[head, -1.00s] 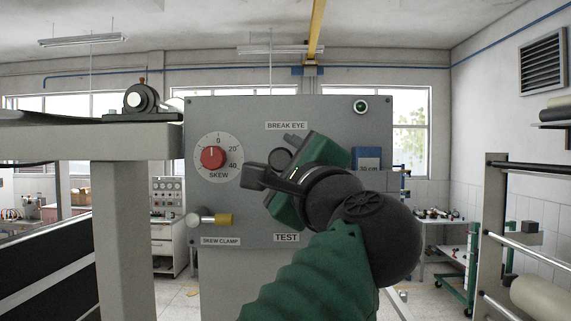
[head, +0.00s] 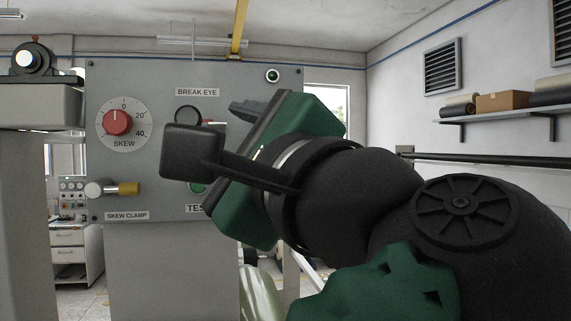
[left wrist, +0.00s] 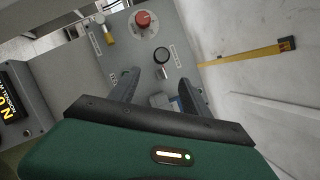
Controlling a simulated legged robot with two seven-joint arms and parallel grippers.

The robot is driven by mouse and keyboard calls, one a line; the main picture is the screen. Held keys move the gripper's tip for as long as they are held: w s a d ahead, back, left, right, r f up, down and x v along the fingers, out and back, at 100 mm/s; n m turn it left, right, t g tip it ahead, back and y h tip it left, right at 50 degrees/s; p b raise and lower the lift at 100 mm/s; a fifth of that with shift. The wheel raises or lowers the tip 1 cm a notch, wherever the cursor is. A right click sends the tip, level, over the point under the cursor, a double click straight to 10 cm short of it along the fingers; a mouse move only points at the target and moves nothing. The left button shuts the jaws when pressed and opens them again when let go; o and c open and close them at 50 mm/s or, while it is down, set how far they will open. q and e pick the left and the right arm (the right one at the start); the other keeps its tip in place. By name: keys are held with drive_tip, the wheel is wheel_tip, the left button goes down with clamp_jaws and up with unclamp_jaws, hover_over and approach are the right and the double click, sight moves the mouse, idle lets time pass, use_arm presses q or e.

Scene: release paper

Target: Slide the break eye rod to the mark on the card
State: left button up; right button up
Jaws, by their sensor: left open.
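The break eye rod's round black knob (head: 187,114) is on the grey panel (head: 285,90) under the BREAK EYE label (head: 197,92). My left gripper (head: 226,130) is in front of the panel, its fingers apart and empty. One finger overlaps the knob's lower edge in the head view. In the left wrist view, the knob (left wrist: 160,56) shows beyond and between the open fingertips (left wrist: 162,78), apart from them as far as I can tell. The blue card (left wrist: 160,100) shows partly behind the gripper there and is hidden in the head view. The mark cannot be made out. My right gripper is not in view.
A green TEST button (head: 197,187) is partly covered by my gripper. A wall shelf (head: 510,115) holds rolls and a box at right.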

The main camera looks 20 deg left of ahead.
sight(185, 116)
use_arm(q)
drive_tip(key=shift+v, duration=0.8)
drive_tip(key=shift+a, duration=0.1)
drive_tip(key=p+x, duration=0.2)
drive_tip(key=x, duration=0.4)
drive_tip(key=p+x, duration=0.2)
drive_tip(key=x, duration=0.4)
drive_tip(key=p+x, duration=0.3)
drive_tip(key=x, duration=0.3)
drive_tip(key=shift+s+a+r, duration=0.1)
drive_tip(key=shift+a+r, duration=0.35)
drive_tip(key=shift+r, duration=0.05)
drive_tip(key=shift+d, duration=0.15)
drive_tip(key=c, duration=0.4)
clamp_jaws()
